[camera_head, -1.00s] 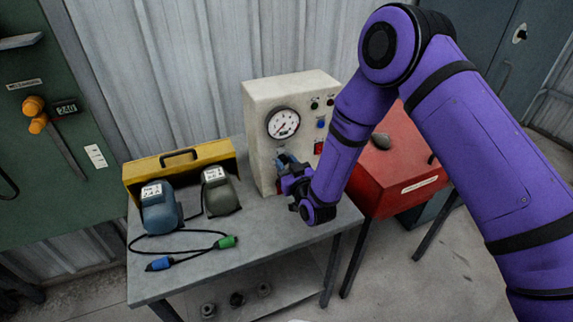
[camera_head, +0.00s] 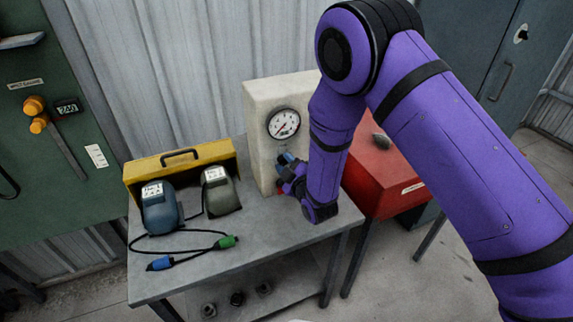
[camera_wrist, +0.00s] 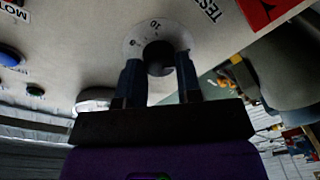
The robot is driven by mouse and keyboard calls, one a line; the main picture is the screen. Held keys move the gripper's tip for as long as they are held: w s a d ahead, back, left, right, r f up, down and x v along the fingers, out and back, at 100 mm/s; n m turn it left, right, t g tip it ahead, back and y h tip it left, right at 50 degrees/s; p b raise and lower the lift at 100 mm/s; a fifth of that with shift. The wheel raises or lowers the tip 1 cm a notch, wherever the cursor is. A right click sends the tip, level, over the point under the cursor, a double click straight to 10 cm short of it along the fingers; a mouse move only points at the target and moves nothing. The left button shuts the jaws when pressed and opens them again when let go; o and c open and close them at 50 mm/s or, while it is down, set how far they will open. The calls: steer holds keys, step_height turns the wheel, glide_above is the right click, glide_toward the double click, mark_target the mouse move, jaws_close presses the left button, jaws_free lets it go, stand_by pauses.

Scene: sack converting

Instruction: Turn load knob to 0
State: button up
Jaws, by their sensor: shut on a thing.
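The load knob (camera_wrist: 158,57) is a dark round knob on a pale dial plate with small markings, one reading like 10, on the cream test box (camera_head: 258,126). My gripper (camera_wrist: 159,72) is shut on the knob, one finger on each side of it in the wrist view. In the head view my gripper (camera_head: 284,172) is at the lower front of the box, and my arm hides the knob and the box's right part. The knob's exact setting is too dark to read. A round gauge (camera_head: 284,123) with a needle sits above.
A blue motor (camera_head: 161,212) and a grey-green motor (camera_head: 219,192) stand on the grey table (camera_head: 225,263) before a yellow case (camera_head: 178,162). Cables with blue and green plugs lie in front. A red cabinet (camera_head: 376,182) stands at the right.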

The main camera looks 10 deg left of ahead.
steer(key=shift+d+f+n, duration=0.1)
steer(key=shift+f+n, duration=0.05)
steer(key=shift+n, duration=0.45)
steer(key=o, duration=0.9)
steer(key=shift+o, duration=0.2)
steer(key=v, duration=1)
steer(key=shift+s+d, duration=0.2)
steer(key=shift+s, duration=0.15)
steer(key=shift+w+r, duration=0.1)
steer(key=shift+r, duration=0.15)
